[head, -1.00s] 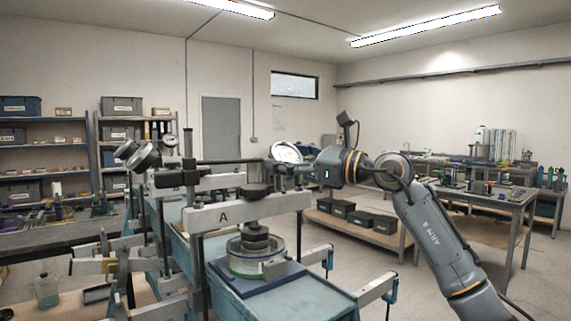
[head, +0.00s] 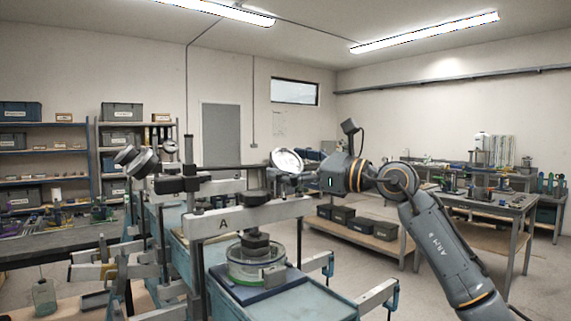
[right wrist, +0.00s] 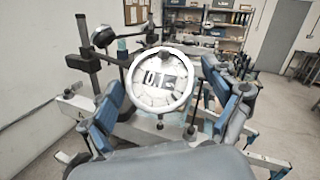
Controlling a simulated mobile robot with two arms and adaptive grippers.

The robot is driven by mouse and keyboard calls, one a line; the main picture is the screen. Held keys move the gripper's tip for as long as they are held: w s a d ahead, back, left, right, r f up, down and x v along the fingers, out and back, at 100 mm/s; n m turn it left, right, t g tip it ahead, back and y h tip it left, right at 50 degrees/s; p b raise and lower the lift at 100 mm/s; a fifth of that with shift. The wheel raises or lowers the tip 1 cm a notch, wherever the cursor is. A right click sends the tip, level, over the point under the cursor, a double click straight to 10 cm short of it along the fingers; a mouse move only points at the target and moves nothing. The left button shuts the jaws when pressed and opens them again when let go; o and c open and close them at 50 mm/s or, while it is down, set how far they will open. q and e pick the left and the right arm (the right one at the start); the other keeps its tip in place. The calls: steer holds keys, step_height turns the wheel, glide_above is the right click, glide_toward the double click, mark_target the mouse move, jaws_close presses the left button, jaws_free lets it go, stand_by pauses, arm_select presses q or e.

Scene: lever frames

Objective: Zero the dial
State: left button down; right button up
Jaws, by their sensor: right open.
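The dial (head: 287,161) is a round, white-faced gauge with a pale rim on the frame near the middle of the head view. In the right wrist view the dial (right wrist: 160,80) faces me between my fingers, with dark marks on its face that I cannot read surely. My right gripper (head: 308,172) reaches in from the right, close to the dial. Its blue-padded fingers (right wrist: 163,100) are spread to either side of the dial, with visible gaps. It is open and empty. I cannot tell the exact depth left between fingers and dial. My left gripper is not in view.
A pale beam marked A (head: 248,217) stands over a round glass-sided dish (head: 256,262) on a blue bench. A second dark gauge (head: 140,161) sits at the left. Side arms stick out from the bench.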

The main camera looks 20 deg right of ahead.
steer(key=v, duration=1.1)
steer(key=shift+s+d, duration=0.1)
